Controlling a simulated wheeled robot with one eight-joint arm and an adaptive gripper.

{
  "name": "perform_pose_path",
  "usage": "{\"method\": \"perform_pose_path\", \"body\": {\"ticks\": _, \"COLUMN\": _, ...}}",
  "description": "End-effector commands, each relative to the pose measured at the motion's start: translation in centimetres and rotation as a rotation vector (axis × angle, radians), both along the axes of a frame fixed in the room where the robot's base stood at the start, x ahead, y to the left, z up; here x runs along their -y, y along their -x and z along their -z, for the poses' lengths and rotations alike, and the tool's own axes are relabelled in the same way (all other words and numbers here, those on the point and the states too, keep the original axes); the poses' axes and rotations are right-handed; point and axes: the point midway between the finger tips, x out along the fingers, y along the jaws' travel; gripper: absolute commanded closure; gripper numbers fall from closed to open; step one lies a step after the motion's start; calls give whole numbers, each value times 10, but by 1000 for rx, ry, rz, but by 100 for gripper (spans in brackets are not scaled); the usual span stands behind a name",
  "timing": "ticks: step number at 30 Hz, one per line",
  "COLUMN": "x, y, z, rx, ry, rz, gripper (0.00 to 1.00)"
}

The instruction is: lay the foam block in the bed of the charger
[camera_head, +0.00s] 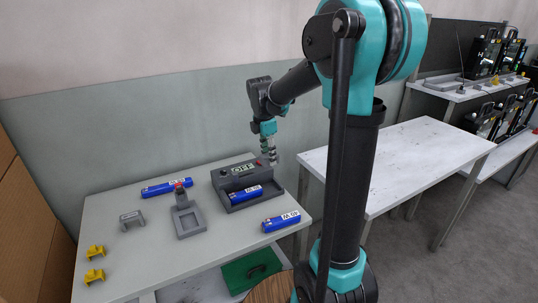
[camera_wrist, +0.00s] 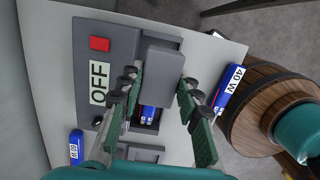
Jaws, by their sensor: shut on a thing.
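The grey foam block (camera_wrist: 166,75) is between the fingers of my gripper (camera_wrist: 158,80) in the wrist view, and my gripper is shut on it. In the head view my gripper (camera_head: 269,153) hangs over the right end of the charger (camera_head: 222,182); the block is too small there to make out clearly. The charger is a dark grey box with an OFF display and a red button; it also shows in the wrist view (camera_wrist: 105,62). A blue battery (camera_head: 246,193) lies in its bed, and its end (camera_wrist: 147,113) shows partly behind the block in the wrist view.
A grey stand (camera_head: 190,222), a grey bracket (camera_head: 131,219) and yellow pieces (camera_head: 95,252) are on the left. A barrel (camera_wrist: 250,110) stands beside the table.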

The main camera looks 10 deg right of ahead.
Motion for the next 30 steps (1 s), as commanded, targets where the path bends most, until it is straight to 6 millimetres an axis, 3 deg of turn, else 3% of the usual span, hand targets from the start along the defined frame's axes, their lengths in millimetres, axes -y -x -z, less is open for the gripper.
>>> {"method": "perform_pose_path", "body": {"ticks": 30, "x": 0, "y": 0, "z": 86, "rx": 0, "ry": 0, "rz": 1, "gripper": 82}}
